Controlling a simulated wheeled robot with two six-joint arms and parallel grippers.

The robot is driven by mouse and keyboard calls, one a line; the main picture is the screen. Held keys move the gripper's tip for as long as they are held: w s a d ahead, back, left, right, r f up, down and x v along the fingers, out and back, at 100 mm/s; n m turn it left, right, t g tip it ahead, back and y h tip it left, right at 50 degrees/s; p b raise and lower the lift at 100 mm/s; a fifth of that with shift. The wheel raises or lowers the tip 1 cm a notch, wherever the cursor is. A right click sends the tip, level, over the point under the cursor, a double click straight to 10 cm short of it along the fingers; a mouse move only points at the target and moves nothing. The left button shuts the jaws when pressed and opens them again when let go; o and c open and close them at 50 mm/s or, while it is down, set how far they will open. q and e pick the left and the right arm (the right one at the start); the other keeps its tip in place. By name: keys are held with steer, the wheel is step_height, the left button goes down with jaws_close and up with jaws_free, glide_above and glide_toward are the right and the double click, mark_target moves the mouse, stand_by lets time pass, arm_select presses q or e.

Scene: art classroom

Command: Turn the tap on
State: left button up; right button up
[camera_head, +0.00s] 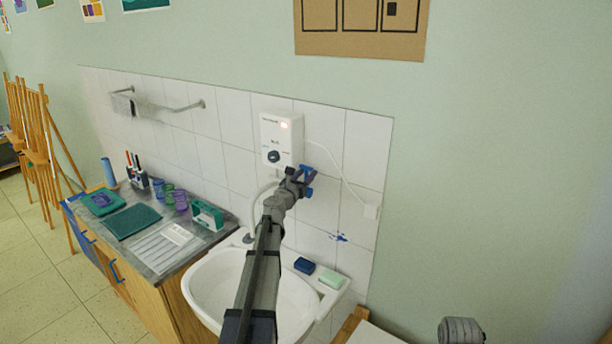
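A white wall unit (281,140) with a dark knob (273,156) and a small red light hangs on the tiles above the white sink (205,288). A white curved pipe (257,198) runs down from the unit toward a dark grey fitting (247,238) at the sink's back. My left arm crosses in front of the sink and hides part of this pipe and the basin. My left gripper (309,181), with blue fingertips, is just below and right of the unit. Its fingers are apart, with nothing seen between them.
Blue soap (304,265) and a pale green block (332,279) lie on the sink's right rim. A worktop (163,222) with cups, cloths and a green-white box stands left. A towel rail (172,107) and a white cable (343,178) are on the wall.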

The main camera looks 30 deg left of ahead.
arm_select(q)
jaws_close()
stand_by(1.2)
